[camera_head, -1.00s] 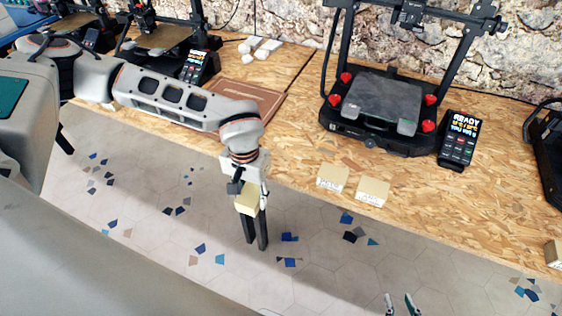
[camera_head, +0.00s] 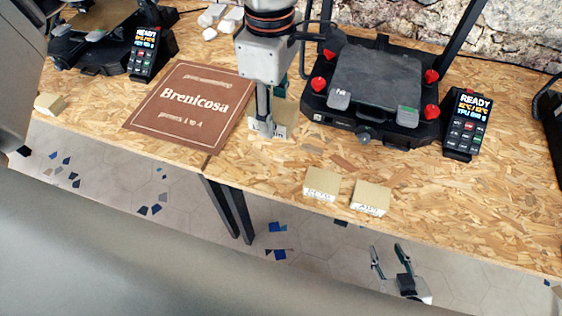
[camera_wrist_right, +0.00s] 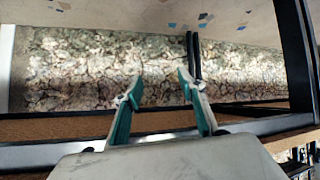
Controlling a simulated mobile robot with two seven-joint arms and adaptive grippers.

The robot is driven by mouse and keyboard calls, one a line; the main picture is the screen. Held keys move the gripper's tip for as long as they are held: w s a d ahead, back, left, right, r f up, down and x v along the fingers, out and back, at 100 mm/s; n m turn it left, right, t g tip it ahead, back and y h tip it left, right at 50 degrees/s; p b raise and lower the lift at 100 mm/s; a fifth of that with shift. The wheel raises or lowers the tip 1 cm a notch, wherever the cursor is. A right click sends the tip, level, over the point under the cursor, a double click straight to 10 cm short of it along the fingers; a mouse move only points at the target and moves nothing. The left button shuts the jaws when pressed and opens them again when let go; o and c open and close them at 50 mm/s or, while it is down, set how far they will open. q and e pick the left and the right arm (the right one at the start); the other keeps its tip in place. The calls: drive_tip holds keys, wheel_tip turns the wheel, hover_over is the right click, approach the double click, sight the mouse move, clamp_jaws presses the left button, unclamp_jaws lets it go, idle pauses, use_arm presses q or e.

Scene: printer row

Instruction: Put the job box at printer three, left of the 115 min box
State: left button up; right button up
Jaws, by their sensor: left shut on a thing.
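My left gripper (camera_head: 266,122) points down at the worktop, left of the large printer. It is shut on a tan job box (camera_head: 287,108) with a white label, partly hidden by the fingers. I cannot tell whether the job box touches the wood. Two similar tan boxes, a left one (camera_head: 321,183) and a right one (camera_head: 370,197), stand near the table's front edge, right of and nearer than the held box. Their labels are too small to read, so I cannot tell which says 115 min. My right gripper (camera_head: 390,262) is open and empty beyond the front edge; its fingers show in the wrist view (camera_wrist_right: 155,88).
The black printer (camera_head: 365,125) has a READY display (camera_head: 467,125) at its right. A brown sign (camera_head: 190,105) reading "Brenicosa, printers 1 to 4" lies left of my left gripper. Another printer (camera_head: 92,55) and a small tan box (camera_head: 48,103) are further left. Wood right of the boxes is clear.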

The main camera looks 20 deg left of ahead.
use_arm(q)
drive_tip(key=shift+d, duration=0.1)
drive_tip(key=b, duration=0.1)
hover_over(276, 175)
wheel_tip(276, 175, down, 14)
drive_tip(key=shift+s+f, duration=0.1)
drive_tip(key=shift+f, duration=2.65)
drive_tip(key=shift+f+b, duration=0.1)
drive_tip(key=shift+b, duration=0.2)
drive_tip(key=o, duration=1.2)
drive_tip(key=shift+c, duration=0.2)
